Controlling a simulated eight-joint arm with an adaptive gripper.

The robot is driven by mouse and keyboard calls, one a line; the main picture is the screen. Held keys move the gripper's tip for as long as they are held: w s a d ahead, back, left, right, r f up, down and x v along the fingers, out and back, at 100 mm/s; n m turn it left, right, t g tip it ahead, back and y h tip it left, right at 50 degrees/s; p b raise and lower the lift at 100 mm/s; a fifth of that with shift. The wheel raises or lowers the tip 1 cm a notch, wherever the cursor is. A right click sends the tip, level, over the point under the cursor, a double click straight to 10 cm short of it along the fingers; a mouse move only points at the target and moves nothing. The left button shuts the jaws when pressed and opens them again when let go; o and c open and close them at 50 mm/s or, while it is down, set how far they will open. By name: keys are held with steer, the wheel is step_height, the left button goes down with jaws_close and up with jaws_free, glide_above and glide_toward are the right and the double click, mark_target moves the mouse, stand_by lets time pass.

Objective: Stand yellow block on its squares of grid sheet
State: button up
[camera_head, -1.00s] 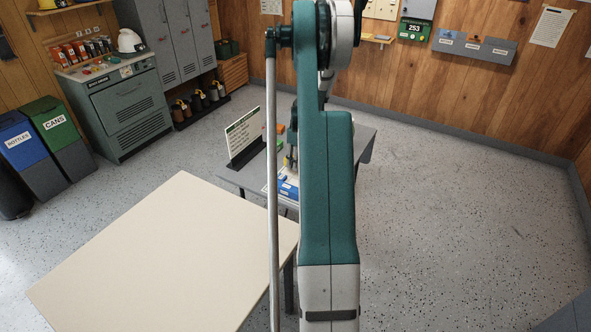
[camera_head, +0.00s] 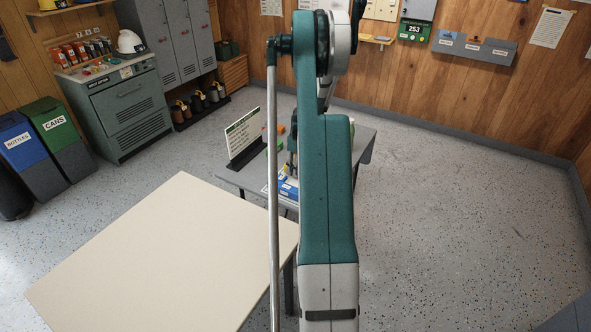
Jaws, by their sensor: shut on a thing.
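My gripper (camera_head: 291,168) shows only in part, at the left edge of my arm, low over the grey table. It is shut on the yellow block, of which at most a small sliver shows at the fingertips. A blue block (camera_head: 288,190) lies just below the gripper in the picture, near the table's front edge. A little of a white sheet (camera_head: 267,189) shows beside it. My arm hides most of the sheet, so its squares cannot be made out. Whether the yellow block touches the sheet cannot be told.
A sign on a dark stand (camera_head: 245,136) stands at the left of the grey table (camera_head: 232,178). Small orange (camera_head: 281,129) and green (camera_head: 281,147) things are behind the gripper. A bare cream table (camera_head: 160,260) is in front. The floor at right is clear.

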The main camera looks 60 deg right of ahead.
steer(key=shift+f, duration=0.15)
steer(key=o, duration=1)
steer(key=shift+c, duration=0.2)
step_height(320, 180, up, 12)
steer(key=s+p, duration=0.1)
steer(key=shift+s, duration=0.25)
stand_by(0.5)
